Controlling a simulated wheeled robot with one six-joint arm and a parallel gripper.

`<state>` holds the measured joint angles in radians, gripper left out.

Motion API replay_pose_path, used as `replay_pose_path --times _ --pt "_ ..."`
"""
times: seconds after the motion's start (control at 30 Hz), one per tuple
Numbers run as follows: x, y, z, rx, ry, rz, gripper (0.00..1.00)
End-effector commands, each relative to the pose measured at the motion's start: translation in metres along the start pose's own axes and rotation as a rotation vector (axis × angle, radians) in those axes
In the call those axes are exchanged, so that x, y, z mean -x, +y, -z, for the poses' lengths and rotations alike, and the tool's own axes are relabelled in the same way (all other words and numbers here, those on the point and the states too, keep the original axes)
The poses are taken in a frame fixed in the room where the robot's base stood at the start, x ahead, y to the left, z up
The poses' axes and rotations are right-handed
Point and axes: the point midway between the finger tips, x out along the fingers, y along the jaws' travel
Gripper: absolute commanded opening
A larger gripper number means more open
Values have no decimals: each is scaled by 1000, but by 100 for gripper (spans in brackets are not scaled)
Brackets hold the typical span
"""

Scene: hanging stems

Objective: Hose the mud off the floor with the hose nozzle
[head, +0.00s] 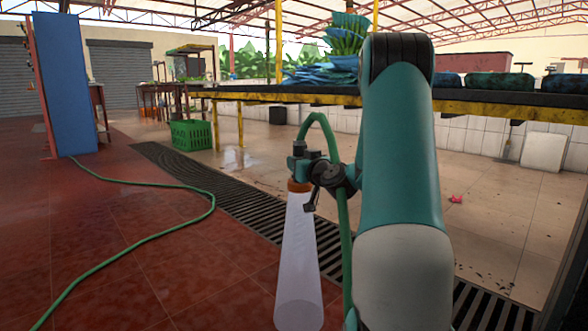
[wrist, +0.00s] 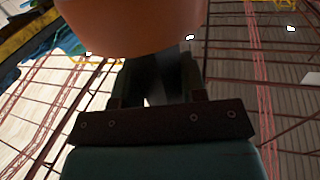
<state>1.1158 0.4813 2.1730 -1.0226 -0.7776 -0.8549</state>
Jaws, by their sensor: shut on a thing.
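My gripper (head: 312,172) is shut on the hose nozzle (head: 299,186), which has an orange tip pointing down. A whitish cone of water (head: 299,260) comes out of the tip and falls towards the red tiles beside the drain grate. A green hose (head: 322,122) loops up behind the nozzle and runs down beside my arm. In the wrist view the orange nozzle (wrist: 130,25) fills the top, and my gripper's fingers (wrist: 155,85) reach up to it. Dark mud specks (head: 483,276) show on the beige floor at the right, away from the water.
A long drain grate (head: 215,200) crosses the floor. More green hose (head: 150,238) lies over the red tiles to a blue panel (head: 66,85). A green crate (head: 191,135) stands by the long yellow-edged table (head: 270,97). A small red scrap (head: 456,198) lies on the right floor.

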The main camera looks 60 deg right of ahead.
Motion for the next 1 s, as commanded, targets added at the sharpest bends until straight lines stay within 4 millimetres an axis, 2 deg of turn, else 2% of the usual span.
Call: replay_pose_path --times 0.47,1.0 --pt "31 9 -1 0 2 -1 15" --pt "33 8 0 -1 1 0 15"
